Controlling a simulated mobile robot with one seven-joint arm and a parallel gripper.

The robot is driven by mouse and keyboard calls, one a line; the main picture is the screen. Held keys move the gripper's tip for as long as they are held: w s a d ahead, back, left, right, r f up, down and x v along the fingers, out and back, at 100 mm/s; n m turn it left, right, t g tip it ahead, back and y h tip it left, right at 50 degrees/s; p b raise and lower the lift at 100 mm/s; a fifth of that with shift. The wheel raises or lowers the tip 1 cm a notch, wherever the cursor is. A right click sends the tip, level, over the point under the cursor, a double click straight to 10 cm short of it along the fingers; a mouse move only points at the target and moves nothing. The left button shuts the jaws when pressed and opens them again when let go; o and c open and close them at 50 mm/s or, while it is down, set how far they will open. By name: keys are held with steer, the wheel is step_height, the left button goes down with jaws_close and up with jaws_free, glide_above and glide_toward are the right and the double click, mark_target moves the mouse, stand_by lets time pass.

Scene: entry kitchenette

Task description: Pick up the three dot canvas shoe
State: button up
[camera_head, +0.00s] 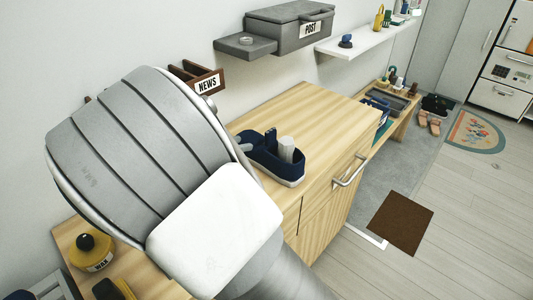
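No dots can be made out on the shoe at this size. My arm fills the left foreground and hides the cabinet's left part and perhaps part of the shoe. I cannot make out my gripper or its fingers.
A grey POST box (287,37) and a white shelf (362,37) are on the wall above. A NEWS holder (206,84) stands behind my arm. A yellow-and-black container (92,252) is at lower left. The cabinet top right of the shoe is clear. A brown mat (401,224) lies on the floor.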

mark_target(266, 138)
steer(key=b+x, duration=0.3)
steer(key=x, duration=0.9)
steer(key=shift+w, duration=0.2)
steer(key=shift+a, duration=0.1)
jaws_close()
stand_by(0.9)
